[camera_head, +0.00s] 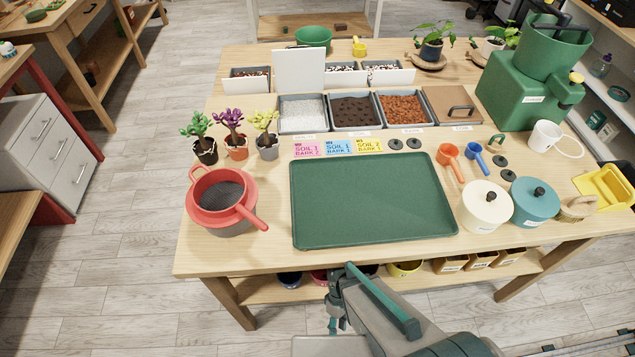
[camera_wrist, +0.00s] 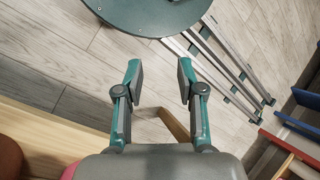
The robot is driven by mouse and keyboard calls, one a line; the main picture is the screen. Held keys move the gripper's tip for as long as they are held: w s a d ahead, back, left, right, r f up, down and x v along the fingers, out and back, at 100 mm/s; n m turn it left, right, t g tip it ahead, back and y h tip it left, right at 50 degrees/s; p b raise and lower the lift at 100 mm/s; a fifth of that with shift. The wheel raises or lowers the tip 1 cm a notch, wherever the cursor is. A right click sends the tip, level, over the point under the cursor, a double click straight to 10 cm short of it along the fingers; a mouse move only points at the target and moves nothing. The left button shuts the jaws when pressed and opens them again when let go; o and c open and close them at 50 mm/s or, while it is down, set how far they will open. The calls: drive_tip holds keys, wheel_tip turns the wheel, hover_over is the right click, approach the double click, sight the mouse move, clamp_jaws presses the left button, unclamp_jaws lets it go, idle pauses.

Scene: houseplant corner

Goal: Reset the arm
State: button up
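In the head view my arm is at the bottom middle, in front of the table's front edge. My gripper (camera_head: 338,310) is partly visible there, pointing down and low beside the table's edge. Nothing is held in it.
The wooden table (camera_head: 240,255) holds a green tray (camera_head: 370,200), a red sieve (camera_head: 222,195), two lidded pots, scoops, small plants, soil bins and a green machine (camera_head: 520,95). A shelf below carries several pots and boxes.

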drive_tip(key=s+d+r+m, duration=0.2)
drive_tip(key=d+m, duration=0.3)
drive_tip(key=s+d+r+m+p, duration=0.1)
drive_tip(key=d+m, duration=0.3)
drive_tip(key=d, duration=0.2)
drive_tip(key=shift+s+r+m+g+p, duration=0.3)
drive_tip(key=shift+s+r+m, duration=0.1)
